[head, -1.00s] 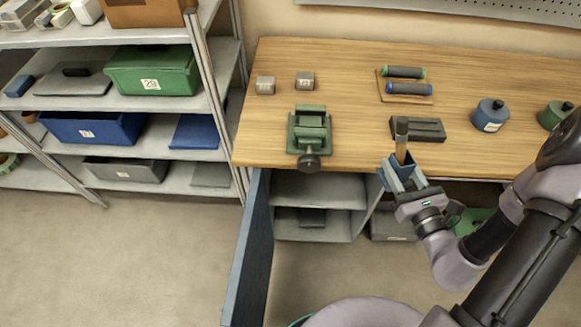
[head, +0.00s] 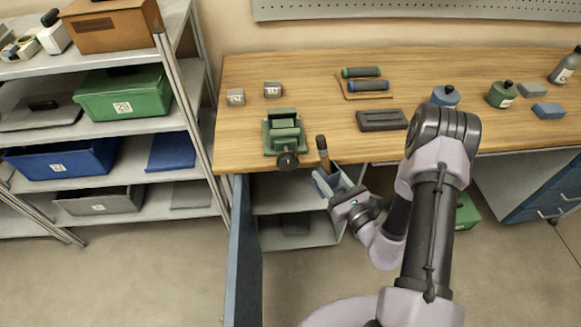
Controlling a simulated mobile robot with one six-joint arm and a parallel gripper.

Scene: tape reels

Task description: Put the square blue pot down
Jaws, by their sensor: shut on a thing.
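The square blue pot (head: 330,177) is held between the fingers of my gripper (head: 334,184), in front of the workbench (head: 235,125) near its front edge. A tool (head: 323,152) with a dark top and a brown lower part stands out of the pot, leaning slightly. My gripper is shut on the pot, and its fingers hide part of the pot's sides. The pot appears held in the air, apart from the bench top.
A green vise (head: 284,135) sits at the bench's front edge, left of the pot. A dark grey block tray (head: 382,120) lies right of it. An open blue door (head: 243,250) stands below the bench. Bare wood shows between vise and tray.

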